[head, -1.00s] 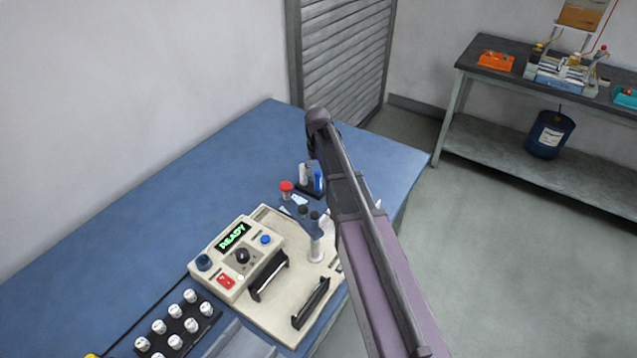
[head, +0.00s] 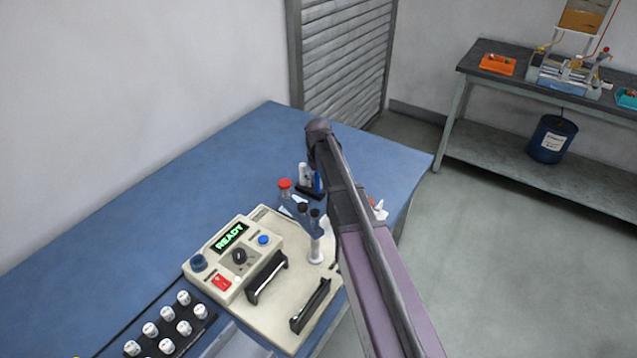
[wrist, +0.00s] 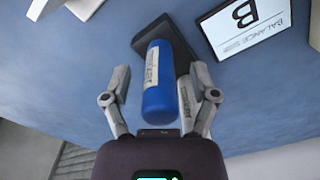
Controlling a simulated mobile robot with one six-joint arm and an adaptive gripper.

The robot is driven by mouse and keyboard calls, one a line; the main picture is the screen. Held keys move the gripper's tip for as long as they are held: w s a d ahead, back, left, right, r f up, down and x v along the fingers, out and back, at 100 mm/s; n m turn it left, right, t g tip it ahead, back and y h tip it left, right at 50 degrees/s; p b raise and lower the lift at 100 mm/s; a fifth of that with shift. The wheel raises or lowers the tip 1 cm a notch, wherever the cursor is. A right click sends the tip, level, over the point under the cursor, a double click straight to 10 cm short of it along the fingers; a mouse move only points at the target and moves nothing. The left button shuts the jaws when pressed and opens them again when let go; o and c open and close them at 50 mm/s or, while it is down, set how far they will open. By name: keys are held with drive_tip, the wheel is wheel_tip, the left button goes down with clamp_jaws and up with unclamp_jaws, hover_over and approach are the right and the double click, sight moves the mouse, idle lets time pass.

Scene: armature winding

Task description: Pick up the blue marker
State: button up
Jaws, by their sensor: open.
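The blue marker (wrist: 158,78) is a blue cylinder with a pale label. In the wrist view it stands out from a dark holder (wrist: 178,47) and lies between the fingers of my gripper (wrist: 158,95). The fingers are open, one on each side, with a gap showing on the left; contact on the right is hard to tell. In the head view, the marker (head: 317,182) shows as a small blue strip in the dark holder, beside a white piece. My arm hides part of it, and the fingers are hidden there.
A red-capped jar (head: 285,188) stands left of the holder. The beige machine (head: 270,300) with a READY display is in front. A white BALANCE card (wrist: 245,27) lies near the holder in the wrist view. The blue table (head: 150,220) is clear at the back left.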

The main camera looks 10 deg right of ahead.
idle(0.3)
clamp_jaws()
drive_tip(key=shift+r, duration=0.25)
wheel_tip(320, 180, up, 10)
drive_tip(key=p, duration=1)
drive_tip(key=shift+f, duration=0.25)
drive_tip(key=shift+d, duration=0.15)
idle(0.6)
